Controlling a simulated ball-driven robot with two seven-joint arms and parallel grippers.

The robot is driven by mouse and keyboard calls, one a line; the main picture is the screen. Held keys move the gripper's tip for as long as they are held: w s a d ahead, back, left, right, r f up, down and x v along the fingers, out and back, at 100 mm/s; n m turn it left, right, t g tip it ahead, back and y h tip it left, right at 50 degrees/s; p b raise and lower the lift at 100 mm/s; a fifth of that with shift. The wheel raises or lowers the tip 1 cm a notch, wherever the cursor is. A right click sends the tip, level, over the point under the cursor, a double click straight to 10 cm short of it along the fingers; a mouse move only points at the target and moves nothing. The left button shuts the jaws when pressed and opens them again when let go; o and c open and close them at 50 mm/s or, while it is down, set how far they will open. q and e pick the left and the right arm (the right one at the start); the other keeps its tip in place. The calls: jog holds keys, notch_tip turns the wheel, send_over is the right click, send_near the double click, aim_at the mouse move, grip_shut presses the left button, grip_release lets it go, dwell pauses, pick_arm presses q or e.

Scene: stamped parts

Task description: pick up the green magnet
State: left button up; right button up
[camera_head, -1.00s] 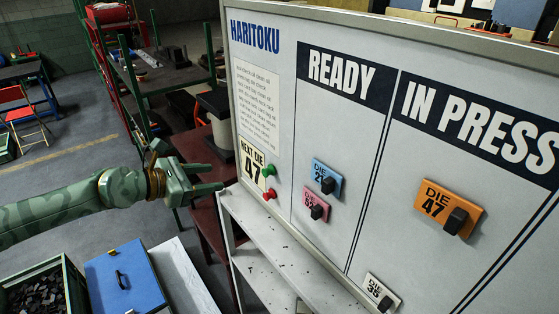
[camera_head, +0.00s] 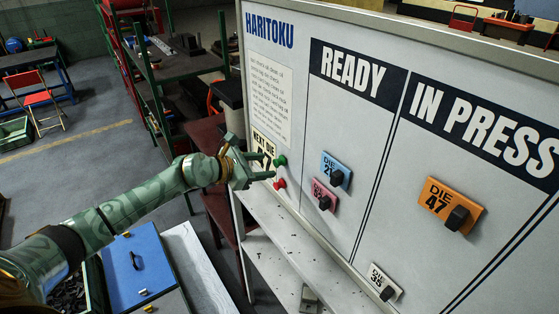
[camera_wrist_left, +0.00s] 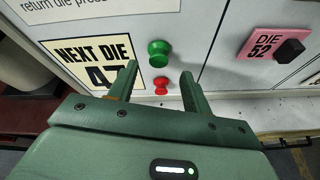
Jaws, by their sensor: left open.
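My left gripper (camera_head: 268,165) is open and empty, just left of the green magnet in the head view. In the left wrist view the green magnet (camera_wrist_left: 158,53) stands a little beyond and between the two fingertips (camera_wrist_left: 158,72), with the red magnet (camera_wrist_left: 160,86) below it. The fingers appear apart from both magnets. My right gripper is not in view.
The board (camera_head: 345,125) also carries a blue tag (camera_head: 331,167), a pink tag (camera_head: 320,194), an orange DIE 47 tag (camera_head: 440,195) and a white DIE 35 tag (camera_head: 379,277). A pale shelf (camera_head: 272,258) runs below the board. A blue-lidded box (camera_head: 150,262) is at lower left.

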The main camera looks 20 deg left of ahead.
aim_at(275, 162)
pick_arm(q)
jog(key=x, duration=0.4)
jog(key=shift+w+r, duration=0.1)
jog(key=shift+w, duration=0.05)
jog(key=shift+c, duration=0.6)
jog(key=c, duration=0.9)
jog(key=shift+a+r, duration=0.1)
jog(key=shift+r, duration=0.05)
jog(key=shift+s+r, duration=0.2)
notch_tip(275, 162, up, 6)
jog(key=shift+s+r, duration=0.1)
jog(key=shift+r, duration=0.1)
jog(key=shift+s+a+b, duration=0.4)
jog(key=shift+s+a, duration=1.3)
jog(key=shift+s, duration=1.1)
jog(key=shift+s+a+b, duration=0.45)
jog(key=shift+s+a, duration=1.2)
jog(key=shift+s, duration=1.2)
jog(key=shift+s+a+b, duration=0.4)
jog(key=shift+s+a, duration=1.3)
jog(key=shift+s, duration=1.1)
